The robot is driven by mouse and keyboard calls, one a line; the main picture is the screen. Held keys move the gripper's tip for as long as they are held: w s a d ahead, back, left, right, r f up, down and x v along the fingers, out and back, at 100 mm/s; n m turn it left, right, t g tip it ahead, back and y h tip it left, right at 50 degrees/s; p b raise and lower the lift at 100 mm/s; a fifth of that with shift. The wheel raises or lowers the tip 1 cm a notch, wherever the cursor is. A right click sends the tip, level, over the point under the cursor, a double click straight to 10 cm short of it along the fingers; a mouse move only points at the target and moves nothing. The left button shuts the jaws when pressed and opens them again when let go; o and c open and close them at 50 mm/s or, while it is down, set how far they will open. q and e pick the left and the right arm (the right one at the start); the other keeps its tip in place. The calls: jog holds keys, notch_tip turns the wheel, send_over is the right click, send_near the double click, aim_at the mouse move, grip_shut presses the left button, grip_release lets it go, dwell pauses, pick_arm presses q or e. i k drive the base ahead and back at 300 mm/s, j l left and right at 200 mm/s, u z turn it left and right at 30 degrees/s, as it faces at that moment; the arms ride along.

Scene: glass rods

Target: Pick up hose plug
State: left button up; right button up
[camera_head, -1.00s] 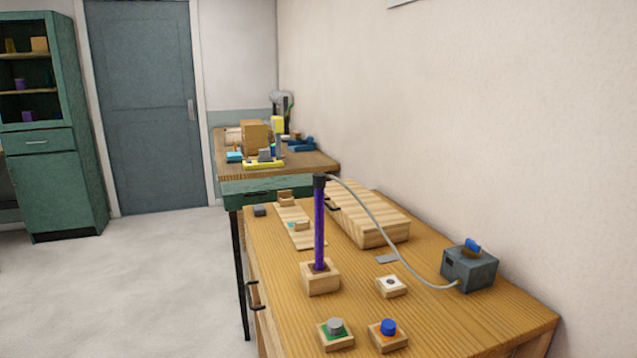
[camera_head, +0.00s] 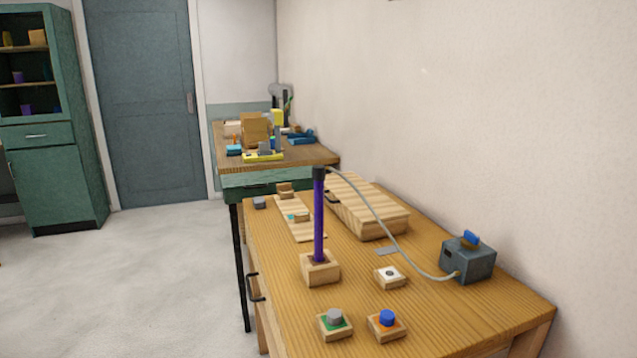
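The hose plug (camera_head: 319,173) is a dark cap on top of an upright purple rod (camera_head: 319,220). The rod stands in a square wooden block (camera_head: 320,268) on the near table. A grey hose (camera_head: 376,216) runs from the plug down to a grey box (camera_head: 468,262) with a blue handle on top, at the table's right. Neither of my grippers shows in the head view.
The wooden table (camera_head: 440,320) also holds a green-based block with a grey knob (camera_head: 335,317), an orange-based block with a blue knob (camera_head: 387,318), a small white-topped block (camera_head: 390,274) and a long wooden box (camera_head: 370,212). A cluttered second table (camera_head: 320,158) stands behind.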

aim_at(318, 171)
jog(key=k, duration=0.6)
jog(key=k+l+z, duration=0.15)
jog(key=k+z, duration=0.2)
jog(key=k, duration=0.3)
jog(key=z, duration=1.3)
jog(key=j+z, duration=0.2)
jog(key=z, duration=0.15)
jog(key=j+z, duration=0.2)
jog(key=z, duration=0.15)
jog(key=k+j, duration=0.1)
jog(key=j, duration=0.55)
jog(key=k+j, duration=0.1)
jog(key=j, duration=0.5)
jog(key=k+j, duration=0.1)
jog(key=j, duration=0.55)
jog(key=k+j, duration=0.1)
jog(key=j, duration=0.5)
jog(key=k+j, duration=0.1)
jog(key=j, duration=0.55)
